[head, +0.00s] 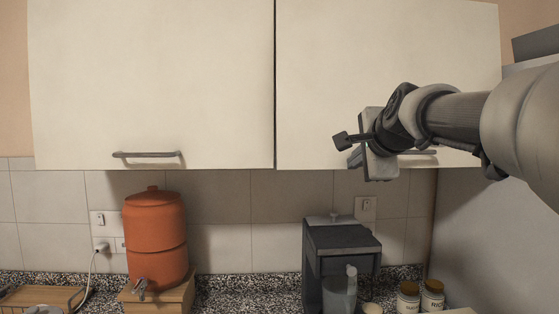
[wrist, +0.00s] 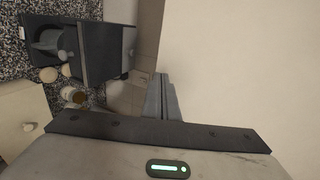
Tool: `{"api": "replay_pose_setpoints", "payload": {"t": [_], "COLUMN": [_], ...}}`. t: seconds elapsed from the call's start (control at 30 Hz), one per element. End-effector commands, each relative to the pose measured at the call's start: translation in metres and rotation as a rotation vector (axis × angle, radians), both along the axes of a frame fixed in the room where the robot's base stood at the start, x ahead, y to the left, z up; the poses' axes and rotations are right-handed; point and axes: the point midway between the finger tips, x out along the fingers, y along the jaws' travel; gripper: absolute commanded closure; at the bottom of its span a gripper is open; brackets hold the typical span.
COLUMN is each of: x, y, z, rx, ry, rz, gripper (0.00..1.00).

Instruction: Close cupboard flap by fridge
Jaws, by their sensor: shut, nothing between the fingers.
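The cream cupboard flap by the fridge (head: 330,75) hangs on the right of the wall unit. It looks down and about level with the flap to its left; a small gap behind it cannot be told. Its bar handle (head: 418,152) is partly hidden by my gripper (head: 354,157). My gripper is shut and empty, in front of the flap's lower edge. In the wrist view the shut fingers (wrist: 165,98) lie beside the pale flap face (wrist: 235,70). Whether they touch it cannot be told. The grey fridge (head: 480,225) stands at the right, partly behind my arm.
The left cupboard flap (head: 150,75) is down, with its own handle (head: 147,155). Below, the speckled counter (head: 245,285) holds an orange dispenser (head: 155,238), a dark coffee machine (head: 338,250) and jars (head: 432,296). Tiled wall lies between.

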Motion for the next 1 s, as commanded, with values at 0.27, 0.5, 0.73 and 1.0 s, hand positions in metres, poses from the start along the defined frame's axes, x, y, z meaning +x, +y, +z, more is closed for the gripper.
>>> {"api": "replay_pose_setpoints", "payload": {"t": [0.27, 0.5, 0.73, 1.0], "x": [0.015, 0.047, 0.051, 0.050], "y": [0.001, 0.001, 0.001, 0.001], "z": [-0.009, -0.010, -0.005, -0.004], "rx": [0.002, 0.000, -0.001, -0.001], "ry": [-0.033, -0.114, -0.127, -0.128], "rz": [0.001, 0.001, 0.000, 0.000], "gripper": [1.00, 1.00, 1.00, 1.00]}}
